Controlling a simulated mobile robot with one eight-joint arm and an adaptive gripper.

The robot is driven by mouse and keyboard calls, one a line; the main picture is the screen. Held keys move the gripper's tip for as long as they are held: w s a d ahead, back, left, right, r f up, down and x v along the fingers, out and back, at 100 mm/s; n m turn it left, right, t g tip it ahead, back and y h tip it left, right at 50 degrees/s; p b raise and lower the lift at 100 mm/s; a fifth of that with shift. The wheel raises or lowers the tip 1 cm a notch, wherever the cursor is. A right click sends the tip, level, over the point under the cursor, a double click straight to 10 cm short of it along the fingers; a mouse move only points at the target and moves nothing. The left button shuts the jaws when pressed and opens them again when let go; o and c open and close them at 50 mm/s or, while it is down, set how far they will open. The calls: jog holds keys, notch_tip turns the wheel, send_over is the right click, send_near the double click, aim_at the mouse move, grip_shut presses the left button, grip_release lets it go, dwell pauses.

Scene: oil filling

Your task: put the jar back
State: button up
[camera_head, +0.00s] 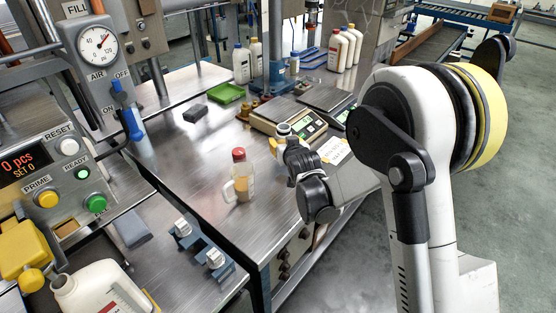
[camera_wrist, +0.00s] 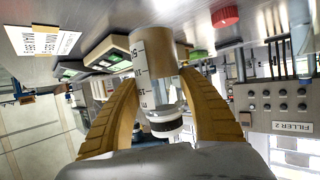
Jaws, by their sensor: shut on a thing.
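My gripper (camera_wrist: 158,76) is shut on a jar (camera_wrist: 152,62) in the wrist view. The jar has a white label with graduation marks, an amber-brown lower part and a dark and white top. A yellow finger lies on each side of it. In the head view the jar (camera_head: 283,129) shows only in part at my gripper (camera_head: 279,144), in front of the near scale (camera_head: 275,115). I cannot tell whether its base touches anything. A clear handled jug (camera_head: 240,186) with a red cap and amber liquid stands apart on the steel table, left of my gripper.
A second scale (camera_head: 326,97) stands behind the near one. A printed card (camera_head: 335,151) lies right of my gripper. A green tray (camera_head: 226,93), a dark block (camera_head: 195,113) and several white bottles (camera_head: 241,65) are farther back. The table centre left of the jug is clear.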

jog(key=shift+w+a+f, duration=0.1)
jog(key=shift+a+f, duration=0.4)
jog(key=shift+a, duration=0.25)
notch_tip(320, 180, down, 4)
jog(key=b, duration=0.2)
jog(key=shift+b, duration=0.35)
jog(key=shift+r, duration=0.1)
jog(key=o, duration=1.3)
jog(key=shift+f, duration=0.2)
jog(key=shift+o, duration=0.2)
